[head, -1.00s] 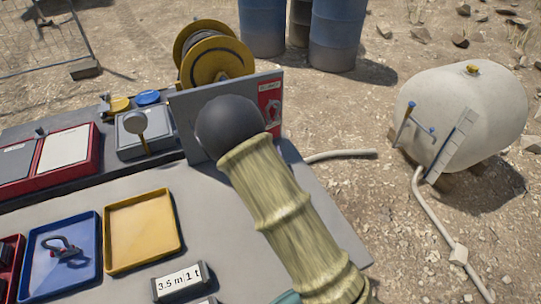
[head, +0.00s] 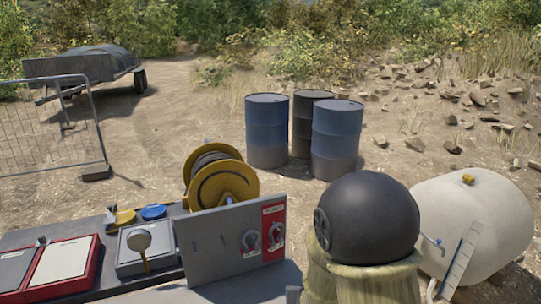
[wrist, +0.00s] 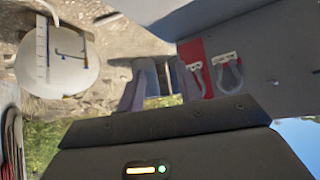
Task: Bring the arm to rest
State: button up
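My arm shows in the head view as a pale ribbed sleeve and a large dark rounded joint (head: 365,218) at the lower right. The joint stands in front of part of the white tank. My gripper is out of the head view. In the wrist view my gripper (wrist: 158,78) shows two grey fingers standing apart, with background visible between them and nothing held. A red panel with shackles (wrist: 226,72) lies just right of the fingers in that view; whether they touch it is not clear.
Blue drums (head: 337,140), a white tank (head: 480,215), a mesh fence (head: 50,130) and a trailer (head: 85,65) stand beyond. Open dirt lies between.

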jog(key=s+d+r+g+p, duration=0.1)
jog(key=s+d+r+g, duration=0.2)
jog(key=s, duration=0.4)
jog(key=s+d+r+g+p, duration=0.1)
jog(key=s+d+r+g, duration=0.2)
jog(key=s, duration=0.5)
jog(key=shift+r+g, duration=0.3)
jog(key=shift+r, duration=0.3)
jog(key=shift+s, duration=0.1)
dwell(1.0)
